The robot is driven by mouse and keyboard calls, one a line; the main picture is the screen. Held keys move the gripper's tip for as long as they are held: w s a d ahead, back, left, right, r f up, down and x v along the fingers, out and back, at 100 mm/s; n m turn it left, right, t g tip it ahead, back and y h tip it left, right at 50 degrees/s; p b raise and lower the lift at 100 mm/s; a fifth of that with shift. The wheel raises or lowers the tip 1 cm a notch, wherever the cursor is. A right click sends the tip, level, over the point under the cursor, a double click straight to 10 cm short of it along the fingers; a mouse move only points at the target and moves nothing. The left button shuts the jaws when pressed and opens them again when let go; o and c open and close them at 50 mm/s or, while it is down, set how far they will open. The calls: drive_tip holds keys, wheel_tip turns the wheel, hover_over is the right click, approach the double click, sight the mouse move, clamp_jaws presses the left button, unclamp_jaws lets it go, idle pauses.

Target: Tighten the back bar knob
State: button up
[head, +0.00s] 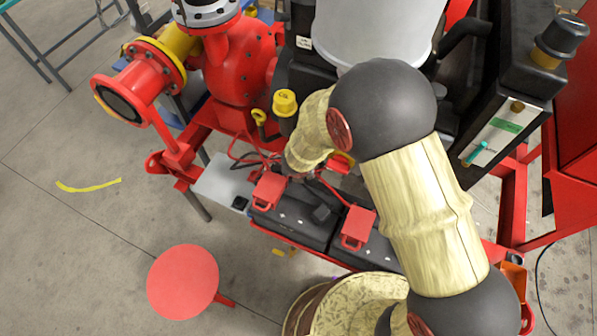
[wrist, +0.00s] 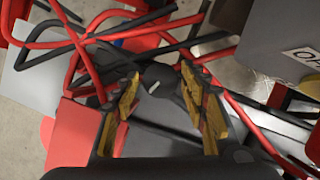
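A black knob (wrist: 157,80) with a white mark on top shows in the wrist view, between the fingertips of my gripper (wrist: 160,76). The gripper's two yellow-padded fingers stand apart, one on each side of the knob. I cannot tell whether they touch it. In the head view my arm's wrist covers the gripper and this knob, at the back of the black batteries (head: 290,222). Another dark knob-like piece (head: 322,213) shows on the batteries, in front of my wrist.
Red and black cables (wrist: 75,40) cross close around the fingers. Red terminal covers (head: 357,227) sit on the batteries. A grey box with a label (wrist: 285,45) stands right of the gripper. A red pump (head: 240,65) is behind left, and a red round stool (head: 182,281) is front left.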

drive_tip(key=shift+o, duration=0.9)
drive_tip(key=v, duration=1.2)
